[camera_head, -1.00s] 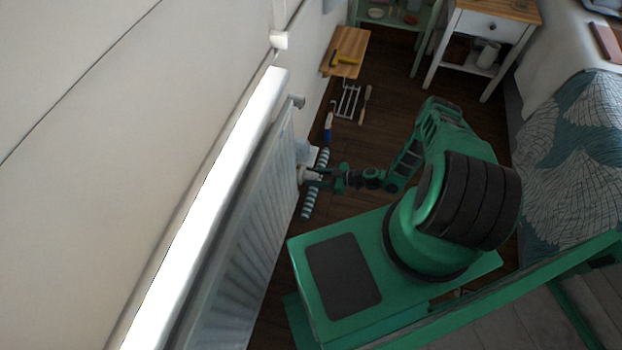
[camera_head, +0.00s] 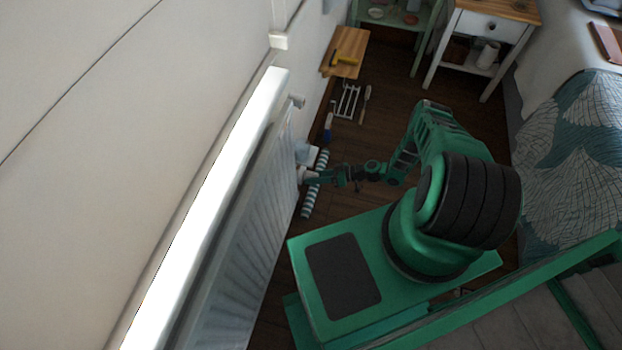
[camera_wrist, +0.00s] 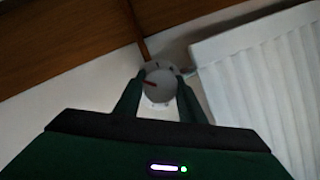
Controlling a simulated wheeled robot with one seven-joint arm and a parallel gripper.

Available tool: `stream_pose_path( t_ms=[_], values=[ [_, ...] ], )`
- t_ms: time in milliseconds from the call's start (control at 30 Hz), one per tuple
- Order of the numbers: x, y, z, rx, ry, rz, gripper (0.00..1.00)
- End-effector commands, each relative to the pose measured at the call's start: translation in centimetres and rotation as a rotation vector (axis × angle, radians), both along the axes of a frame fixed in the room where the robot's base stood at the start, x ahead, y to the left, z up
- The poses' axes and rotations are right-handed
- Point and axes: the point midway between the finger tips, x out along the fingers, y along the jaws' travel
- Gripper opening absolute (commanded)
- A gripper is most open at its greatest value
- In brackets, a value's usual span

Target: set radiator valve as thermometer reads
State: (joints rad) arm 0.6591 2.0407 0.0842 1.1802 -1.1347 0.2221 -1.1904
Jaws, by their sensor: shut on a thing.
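The radiator valve (camera_wrist: 158,88) is a round pale knob with a red pointer mark, in the wrist view. It stands by the lower corner of the white radiator, and in the head view it shows small (camera_head: 302,175). My gripper (camera_wrist: 158,97) is shut on the knob, one finger on each side. The radiator (camera_head: 245,220) runs along the wall in the head view. I cannot make out a thermometer in either view.
A striped roll (camera_head: 315,185) lies on the floor beside my gripper. A wooden board with a yellow-handled tool (camera_head: 346,59), a white rack (camera_head: 347,101) and a brush (camera_head: 366,103) are farther back. A white nightstand (camera_head: 487,30) and a bed (camera_head: 570,140) stand at right.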

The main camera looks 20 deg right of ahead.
Motion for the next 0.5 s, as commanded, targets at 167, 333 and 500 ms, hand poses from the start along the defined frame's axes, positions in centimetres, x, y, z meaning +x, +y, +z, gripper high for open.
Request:
stream_pose_path(
  t_ms=[167,333,500],
  values=[
    [0.50,-0.85,-0.14,-0.016,-0.006,-0.010,0.14],
    [0.55,-0.89,-0.15,-0.017,-0.007,-0.011,0.50],
    [0.35,-0.57,-0.09,-0.012,-0.005,-0.007,0.55]
  ],
)
